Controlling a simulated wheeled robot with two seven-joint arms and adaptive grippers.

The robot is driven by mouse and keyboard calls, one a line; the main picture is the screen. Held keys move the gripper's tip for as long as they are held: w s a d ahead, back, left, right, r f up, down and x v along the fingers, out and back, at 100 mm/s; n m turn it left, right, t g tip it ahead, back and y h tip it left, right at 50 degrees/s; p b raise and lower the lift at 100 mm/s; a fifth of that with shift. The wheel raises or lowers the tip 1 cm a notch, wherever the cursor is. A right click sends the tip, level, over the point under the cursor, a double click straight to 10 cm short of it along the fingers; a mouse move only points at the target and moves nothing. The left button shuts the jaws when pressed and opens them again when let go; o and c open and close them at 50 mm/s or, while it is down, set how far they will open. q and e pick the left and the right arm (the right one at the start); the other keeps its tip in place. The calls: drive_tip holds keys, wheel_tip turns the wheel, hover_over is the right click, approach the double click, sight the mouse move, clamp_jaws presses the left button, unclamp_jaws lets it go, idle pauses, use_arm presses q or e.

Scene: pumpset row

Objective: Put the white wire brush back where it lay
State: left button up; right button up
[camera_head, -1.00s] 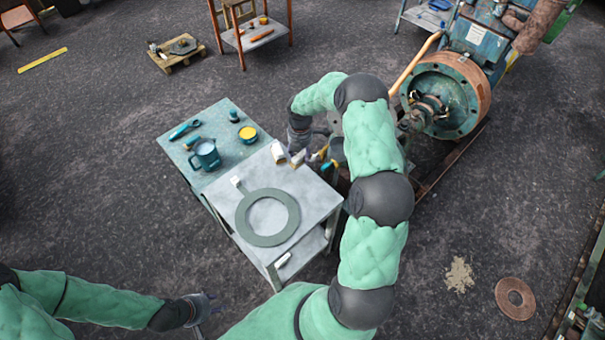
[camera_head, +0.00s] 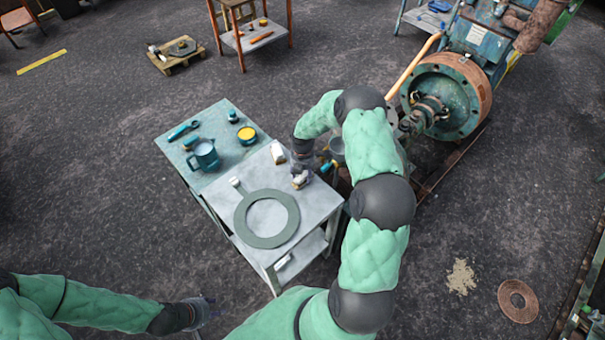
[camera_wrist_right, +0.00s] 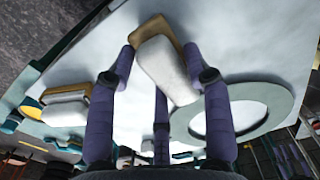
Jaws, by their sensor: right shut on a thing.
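The white wire brush (camera_wrist_right: 168,70), a white block with a tan part, is between the purple fingers of my right gripper (camera_wrist_right: 163,62), shut on it. In the head view the brush (camera_head: 300,181) is small and partly covered by my right gripper (camera_head: 302,170), at the right side of the light grey table (camera_head: 309,200). It is over the tabletop beyond the ring; I cannot tell whether it touches the surface. My left gripper (camera_head: 207,311) is low at the left, away from the table; its finger opening is unclear.
A grey-green ring (camera_head: 248,236) lies on the table. A similar white-and-tan block (camera_head: 278,151) lies near its far edge, with a small white piece (camera_head: 235,182) at left. A blue mug (camera_head: 205,155) and yellow-topped tin (camera_head: 246,136) stand on the adjoining blue-green table.

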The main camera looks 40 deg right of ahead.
drive_tip(key=shift+f, duration=0.15)
drive_tip(key=o, duration=1.2)
wheel_tip(320, 180, up, 12)
drive_tip(key=p, duration=0.2)
drive_tip(key=shift+p, duration=0.4)
